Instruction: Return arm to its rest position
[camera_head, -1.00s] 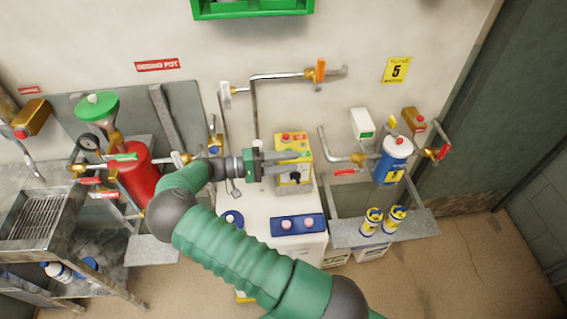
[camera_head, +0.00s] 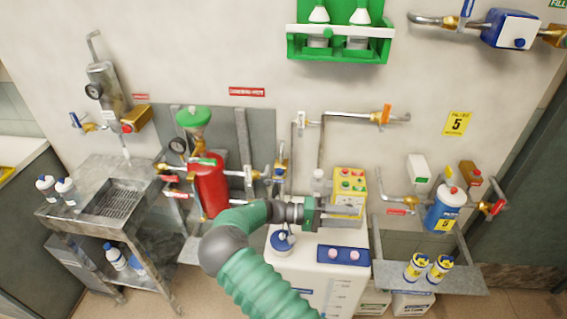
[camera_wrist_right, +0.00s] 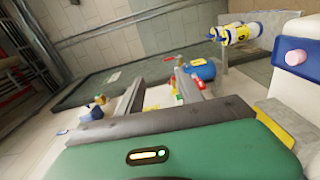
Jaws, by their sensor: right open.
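My right arm, green with grey joints, comes up from the bottom of the head view and bends right at a grey elbow. My right gripper (camera_head: 338,211) is level in the picture, pointing right, in front of the lower part of a yellow control box (camera_head: 350,184) above a white cabinet (camera_head: 310,262). Whether it touches the box cannot be told. In the right wrist view its two dark fingers (camera_wrist_right: 160,95) are apart with nothing held between them. My left gripper is not in view.
A red pot (camera_head: 208,187) with a green funnel (camera_head: 193,118) stands left of the gripper. A blue canister (camera_head: 443,212) on pipework and two yellow-and-white cans (camera_head: 427,267) are to the right. A metal sink bench (camera_head: 95,222) is far left. A green rack (camera_head: 340,45) hangs above.

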